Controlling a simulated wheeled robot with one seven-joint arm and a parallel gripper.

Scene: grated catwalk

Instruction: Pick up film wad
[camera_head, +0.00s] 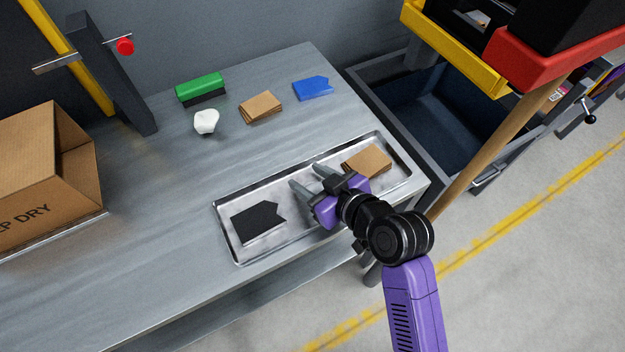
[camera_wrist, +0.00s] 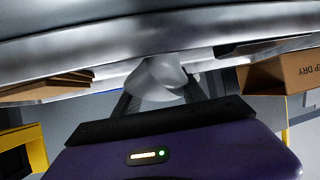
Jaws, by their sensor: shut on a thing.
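My gripper (camera_head: 307,178) is over the middle of the metal tray (camera_head: 226,238), its fingers pointing up and left in the head view. In the wrist view, a pale grey, crumpled lump, apparently the film wad (camera_wrist: 156,78), sits between the fingers, and my gripper is shut on it. In the head view I cannot make it out against the shiny tray. A separate white, faceted lump (camera_head: 206,121) lies on the bench, left of and beyond the tray, apart from my gripper.
The tray also holds a black flat piece (camera_head: 258,222) and brown cardboard pieces (camera_head: 367,161). On the bench (camera_head: 150,190) lie a green-topped block (camera_head: 200,87), more cardboard (camera_head: 261,106) and a blue piece (camera_head: 312,88). A cardboard box (camera_head: 45,180) stands left; a dark bin (camera_head: 430,112) is right.

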